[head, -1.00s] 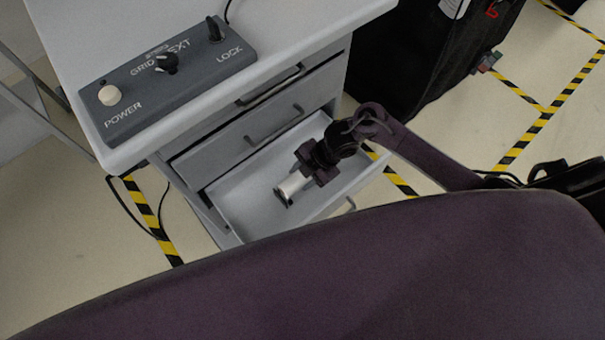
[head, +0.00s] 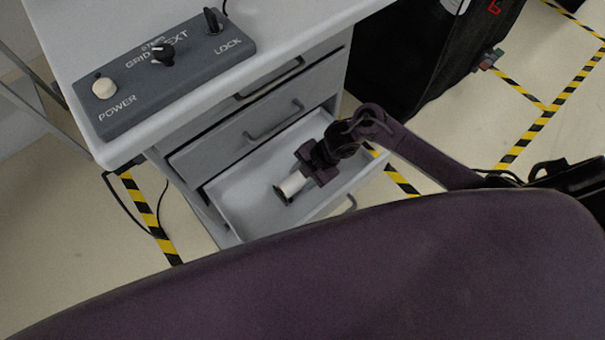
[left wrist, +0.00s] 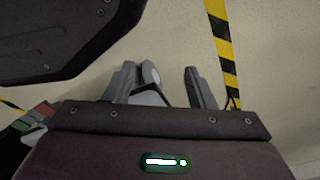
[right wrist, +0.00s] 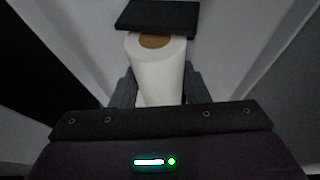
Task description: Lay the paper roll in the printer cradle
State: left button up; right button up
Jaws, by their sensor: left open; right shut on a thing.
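The white paper roll (head: 292,185) is in the open drawer area of the grey cabinet. My right gripper (head: 308,172) is shut on it. In the right wrist view the roll (right wrist: 159,72) stands between the two fingers, its brown core facing up in the picture. A dark block (right wrist: 158,17) shows at its far end. I cannot tell whether the roll touches the drawer floor. My left gripper (left wrist: 160,88) is open over the floor, seen only in its own wrist view. I cannot make out a printer cradle in any view.
The open drawer (head: 240,190) juts from the cabinet under a white top. A grey control box (head: 170,75) with knobs sits on that top. A black covered cart (head: 420,60) stands behind. Yellow-black tape (head: 550,110) marks the floor. My dark body covers the lower head view.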

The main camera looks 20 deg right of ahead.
jog(key=o, duration=1.2)
jog(key=shift+c, duration=0.2)
